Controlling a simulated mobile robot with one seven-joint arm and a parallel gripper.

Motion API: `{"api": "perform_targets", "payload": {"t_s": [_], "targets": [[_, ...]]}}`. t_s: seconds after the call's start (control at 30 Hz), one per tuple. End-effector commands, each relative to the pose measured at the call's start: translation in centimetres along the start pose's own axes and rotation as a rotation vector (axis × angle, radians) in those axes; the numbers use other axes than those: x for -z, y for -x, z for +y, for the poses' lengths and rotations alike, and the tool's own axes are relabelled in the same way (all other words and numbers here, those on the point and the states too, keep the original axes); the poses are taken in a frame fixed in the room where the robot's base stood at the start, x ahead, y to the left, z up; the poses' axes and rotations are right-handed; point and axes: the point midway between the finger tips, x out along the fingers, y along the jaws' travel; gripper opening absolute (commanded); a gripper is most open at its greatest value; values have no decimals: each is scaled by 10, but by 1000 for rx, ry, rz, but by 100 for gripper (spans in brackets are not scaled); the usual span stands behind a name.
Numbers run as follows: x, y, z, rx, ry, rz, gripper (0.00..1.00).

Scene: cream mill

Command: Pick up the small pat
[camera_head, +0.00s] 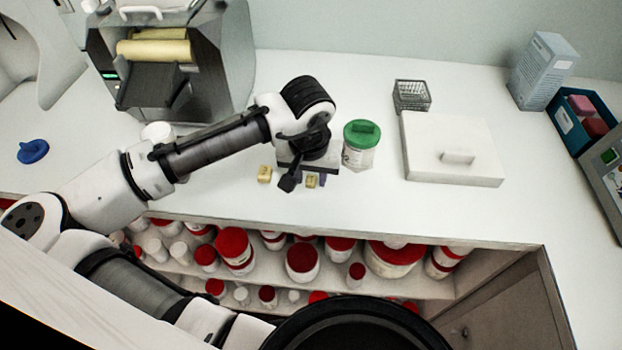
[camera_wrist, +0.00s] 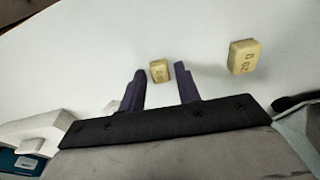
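Two yellow pats lie on the white counter. The small pat (camera_head: 311,183) shows at my gripper (camera_head: 313,175) in the head view. In the wrist view the small pat (camera_wrist: 160,71) lies between the tips of the two dark purple fingers of my gripper (camera_wrist: 160,76), with a gap on each side. My gripper is open and holds nothing. The larger pat (camera_head: 264,174) is to the left of my gripper in the head view. In the wrist view the larger pat (camera_wrist: 243,57) is at the right, with dark marks on its top.
A green-lidded jar (camera_head: 360,146) stands close to the right of my gripper. Further right are a white flat box (camera_head: 452,150) with a handle and a wire basket (camera_head: 411,96). A grey machine (camera_head: 220,60) stands back left. Red-lidded jars (camera_head: 302,262) fill the shelf below the counter's front edge.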

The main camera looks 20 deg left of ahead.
Motion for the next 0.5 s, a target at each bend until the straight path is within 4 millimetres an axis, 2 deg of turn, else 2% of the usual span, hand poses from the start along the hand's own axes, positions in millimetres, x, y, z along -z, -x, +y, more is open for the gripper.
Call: {"api": "perform_targets", "payload": {"t_s": [0.03, 0.23, 0.5], "targets": [[0, 0, 0, 0, 0, 0, 26], [0, 0, 0, 0, 0, 0, 0], [0, 0, 0, 0, 0, 0, 0]]}}
